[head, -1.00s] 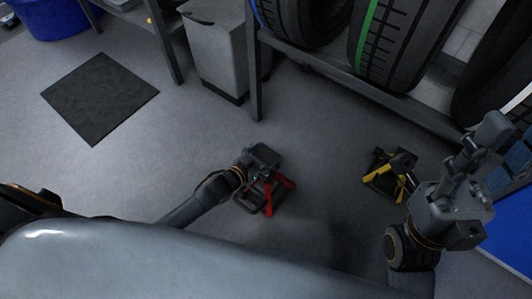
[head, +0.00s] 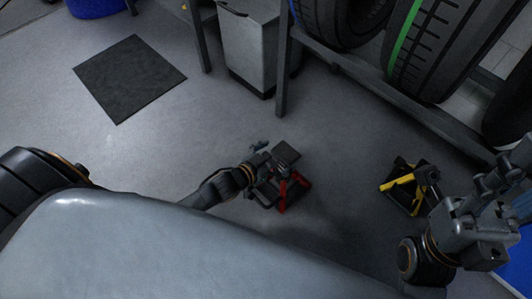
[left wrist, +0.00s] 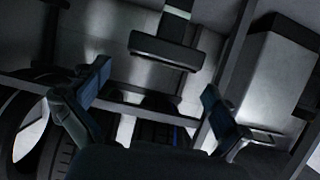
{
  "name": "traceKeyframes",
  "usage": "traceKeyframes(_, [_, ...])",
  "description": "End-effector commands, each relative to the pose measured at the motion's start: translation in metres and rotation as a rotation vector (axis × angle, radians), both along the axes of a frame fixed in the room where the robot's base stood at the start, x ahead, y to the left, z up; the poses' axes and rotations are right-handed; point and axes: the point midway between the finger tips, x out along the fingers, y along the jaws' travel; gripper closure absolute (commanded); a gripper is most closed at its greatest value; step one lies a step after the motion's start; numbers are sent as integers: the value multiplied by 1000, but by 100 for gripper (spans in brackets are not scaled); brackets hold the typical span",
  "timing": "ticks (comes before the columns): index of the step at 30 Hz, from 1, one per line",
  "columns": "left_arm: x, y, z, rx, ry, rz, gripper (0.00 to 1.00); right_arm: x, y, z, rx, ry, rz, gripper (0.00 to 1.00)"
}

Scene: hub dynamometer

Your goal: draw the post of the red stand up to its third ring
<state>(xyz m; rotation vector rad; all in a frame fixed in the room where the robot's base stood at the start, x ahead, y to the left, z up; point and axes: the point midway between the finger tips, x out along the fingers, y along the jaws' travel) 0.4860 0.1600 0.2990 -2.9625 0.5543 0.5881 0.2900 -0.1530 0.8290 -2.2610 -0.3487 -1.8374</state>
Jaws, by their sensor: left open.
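The red stand (head: 291,190) is on the floor near the middle of the head view, with red legs and a dark flat head (head: 286,152) on top. My left gripper (head: 266,160) is open beside the stand, just left of its head. In the left wrist view, the dark head (left wrist: 165,50) and part of the post with a pale ring (left wrist: 177,13) show beyond the parted fingers (left wrist: 155,105); nothing is held. The other rings cannot be made out. My right gripper (head: 500,185) is at the right; its jaw opening is unclear.
A yellow stand (head: 397,184) is on the floor beside my right arm. A rack (head: 390,98) with several tyres (head: 425,50) runs along the back right. A grey bin (head: 248,45) is behind the red stand. A dark mat (head: 130,78) lies on open floor at the left.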

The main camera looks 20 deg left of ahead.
Motion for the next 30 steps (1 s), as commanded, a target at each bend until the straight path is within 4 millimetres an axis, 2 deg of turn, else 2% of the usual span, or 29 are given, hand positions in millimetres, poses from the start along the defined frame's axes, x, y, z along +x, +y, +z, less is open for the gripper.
traceKeyframes(1, [-13, 5, 3, 1, 4, 0, 0, 0, 0, 0, 0, 0, 0, 60])
traceKeyframes(6, [-43, 16, 18, 0, 2, -1, 0, 0, 0, 0, 0, 1, 0, 60])
traceKeyframes(12, [-65, 25, 29, 1, 0, 0, 0, 0, 0, 0, 0, 1, 0, 60])
traceKeyframes(30, [-70, 28, 32, 1, -1, 0, 0, 0, 0, 0, 0, 1, 1, 60])
